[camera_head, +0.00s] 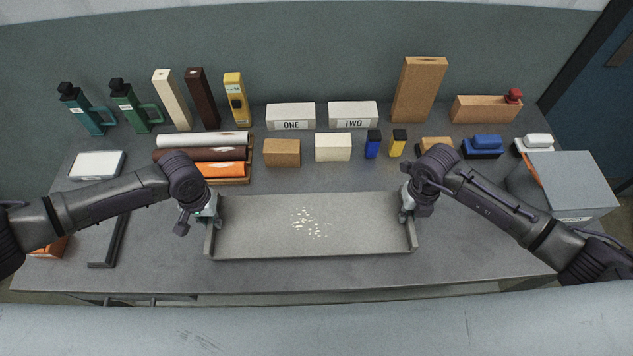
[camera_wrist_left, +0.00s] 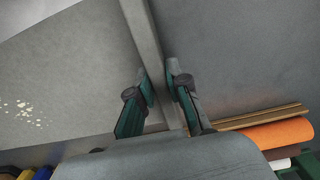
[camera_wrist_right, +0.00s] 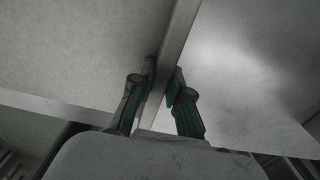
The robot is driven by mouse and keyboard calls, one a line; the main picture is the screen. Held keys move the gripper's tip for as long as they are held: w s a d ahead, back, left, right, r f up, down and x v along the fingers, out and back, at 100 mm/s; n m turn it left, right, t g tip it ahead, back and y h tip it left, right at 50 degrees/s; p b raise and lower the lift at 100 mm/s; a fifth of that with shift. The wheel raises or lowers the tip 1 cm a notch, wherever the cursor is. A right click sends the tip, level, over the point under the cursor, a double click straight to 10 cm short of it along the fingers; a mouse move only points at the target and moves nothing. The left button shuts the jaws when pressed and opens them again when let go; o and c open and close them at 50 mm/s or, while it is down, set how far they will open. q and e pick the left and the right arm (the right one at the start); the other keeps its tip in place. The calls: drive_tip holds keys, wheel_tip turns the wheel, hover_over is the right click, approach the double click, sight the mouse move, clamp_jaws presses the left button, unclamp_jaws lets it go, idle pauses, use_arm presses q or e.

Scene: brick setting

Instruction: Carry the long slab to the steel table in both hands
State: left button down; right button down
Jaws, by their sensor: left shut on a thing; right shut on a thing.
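The long slab (camera_head: 310,240) is a grey, speckled, tray-like piece with a raised wall at each end. It lies level and crosswise above or on the grey table (camera_head: 150,270); I cannot tell whether it touches the top. My left gripper (camera_head: 210,216) is shut on its left end wall, which also shows between the fingers in the left wrist view (camera_wrist_left: 145,35). My right gripper (camera_head: 406,214) is shut on its right end wall, seen between the fingers in the right wrist view (camera_wrist_right: 178,40). The slab's underside is hidden.
Behind the slab stand a brown block (camera_head: 282,153), a cream block (camera_head: 333,147) and small blue and yellow items. Rolls (camera_head: 205,140) lie on a rack at left. A grey-lidded box (camera_head: 572,185) stands at right. A dark angled bar (camera_head: 113,245) lies at left.

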use_arm(q)
drive_tip(key=shift+a+f+b, duration=0.1)
drive_tip(key=shift+f+b, duration=0.35)
drive_tip(key=shift+f, duration=0.15)
use_arm(e)
drive_tip(key=shift+d+f, duration=0.1)
drive_tip(key=shift+f, duration=0.5)
use_arm(q)
drive_tip(key=c, duration=1.1)
unclamp_jaws()
drive_tip(key=shift+s, duration=0.1)
drive_tip(key=shift+c, duration=0.2)
use_arm(e)
drive_tip(key=c, duration=1.1)
unclamp_jaws()
drive_tip(key=shift+s, duration=0.1)
drive_tip(key=shift+c, duration=0.2)
drive_tip(key=shift+r, duration=0.2)
use_arm(q)
wheel_tip(320, 180, up, 12)
use_arm(e)
wheel_tip(320, 180, up, 12)
drive_tip(key=shift+f, duration=0.15)
drive_tip(key=shift+f, duration=0.1)
